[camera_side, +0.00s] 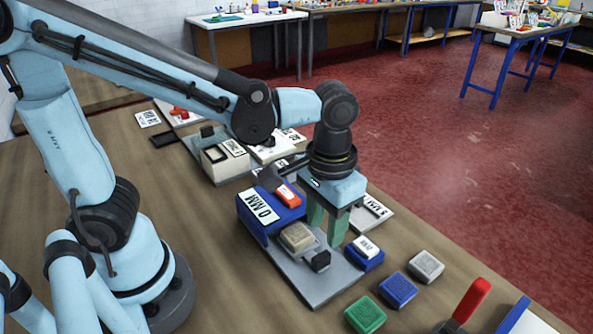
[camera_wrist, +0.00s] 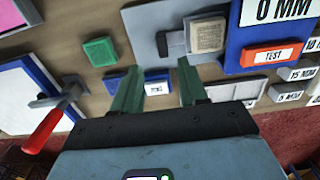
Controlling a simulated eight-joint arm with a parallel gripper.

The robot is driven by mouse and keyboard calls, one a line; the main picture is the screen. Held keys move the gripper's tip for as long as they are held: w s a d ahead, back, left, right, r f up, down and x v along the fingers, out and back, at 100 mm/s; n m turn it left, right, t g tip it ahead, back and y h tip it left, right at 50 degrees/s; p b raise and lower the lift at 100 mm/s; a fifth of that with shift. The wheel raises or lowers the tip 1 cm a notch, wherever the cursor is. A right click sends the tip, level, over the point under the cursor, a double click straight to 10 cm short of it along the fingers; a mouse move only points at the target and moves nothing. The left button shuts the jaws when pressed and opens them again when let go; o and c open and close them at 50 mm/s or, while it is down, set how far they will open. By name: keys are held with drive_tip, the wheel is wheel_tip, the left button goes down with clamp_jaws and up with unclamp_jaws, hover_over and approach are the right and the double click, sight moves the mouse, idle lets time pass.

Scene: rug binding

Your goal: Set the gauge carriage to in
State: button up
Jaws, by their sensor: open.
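The gauge has a blue housing (camera_side: 250,220) marked 0 MM with a red TEST button (camera_side: 288,196), and a grey base plate (camera_side: 318,283). A beige pile square (camera_side: 297,236) lies on the plate beside the housing. A small dark block (camera_side: 320,261), seemingly the carriage's knob, is next to the square; it also shows in the wrist view (camera_wrist: 163,45), against a grey piece. I cannot tell the carriage's exact outline. My gripper (camera_side: 324,236) points down with its green fingers apart and empty, above the plate's right side. In the wrist view (camera_wrist: 159,63) the fingertips are near the plate's edge.
A blue block with a white label (camera_side: 366,249) stands close to my gripper, right of the plate. Green (camera_side: 365,314), blue (camera_side: 398,290) and grey (camera_side: 426,266) squares lie at front right. Bare bench (camera_side: 225,300) lies left of the plate.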

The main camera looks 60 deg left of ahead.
drive_tip(key=w+d+r+m+t+h, duration=0.2)
drive_tip(key=w+m+t, duration=0.5)
drive_tip(key=m, duration=0.6)
drive_tip(key=shift+w+r+m+t+h, duration=0.2)
drive_tip(key=shift+r+m+t+h, duration=0.1)
drive_tip(key=shift+r+t+h, duration=0.4)
drive_tip(key=shift+r, duration=0.1)
drive_tip(key=n+g+y, duration=0.3)
drive_tip(key=n+g, duration=0.5)
drive_tip(key=n, duration=0.6)
approach(321, 255)
drive_tip(key=shift+w+d+f, duration=0.1)
drive_tip(key=shift+f, duration=2.1)
drive_tip(key=shift+w+d+f, duration=0.1)
drive_tip(key=shift+f, duration=2.1)
